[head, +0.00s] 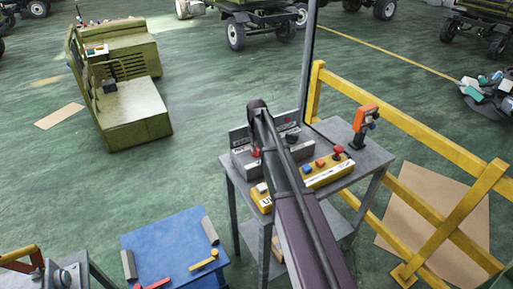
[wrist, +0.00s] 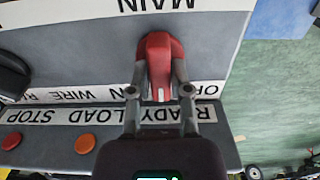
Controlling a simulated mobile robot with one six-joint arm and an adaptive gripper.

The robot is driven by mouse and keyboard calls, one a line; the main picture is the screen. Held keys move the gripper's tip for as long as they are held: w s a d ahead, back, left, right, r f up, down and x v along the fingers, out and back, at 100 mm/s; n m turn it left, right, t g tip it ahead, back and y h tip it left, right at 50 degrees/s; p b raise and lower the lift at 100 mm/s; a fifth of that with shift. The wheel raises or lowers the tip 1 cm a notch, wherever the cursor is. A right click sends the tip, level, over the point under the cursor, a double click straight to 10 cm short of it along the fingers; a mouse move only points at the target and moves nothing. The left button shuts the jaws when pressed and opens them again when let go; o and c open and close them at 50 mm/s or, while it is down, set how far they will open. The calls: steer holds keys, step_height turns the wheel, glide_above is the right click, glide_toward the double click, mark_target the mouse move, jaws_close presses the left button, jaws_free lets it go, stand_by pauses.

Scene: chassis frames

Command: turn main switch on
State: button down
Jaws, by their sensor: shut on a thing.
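The main switch is a red handle (wrist: 161,55) on a grey panel (wrist: 60,60), under the upside-down label MAIN in the wrist view. My gripper (wrist: 160,92) is shut on the handle's near end, one finger on each side. The handle lies roughly along the line of my fingers. In the head view my arm covers much of the grey control box (head: 241,160) on the table, and only a little red shows beside the arm. My gripper is mostly hidden there.
A red button (wrist: 12,140) and an orange button (wrist: 86,144) sit on the panel's lower strip. A yellow button box (head: 325,176) and an orange device (head: 364,120) are on the grey table (head: 372,157). A yellow railing (head: 410,130) stands at right.

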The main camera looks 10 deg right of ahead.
steer(key=m, duration=0.4)
steer(key=shift+s+m, duration=0.1)
steer(key=shift+m, duration=0.2)
steer(key=m, duration=0.4)
steer(key=shift+m, duration=0.3)
steer(key=c, duration=0.6)
jaws_free()
steer(key=shift+o, duration=0.2)
steer(key=shift+n, duration=0.4)
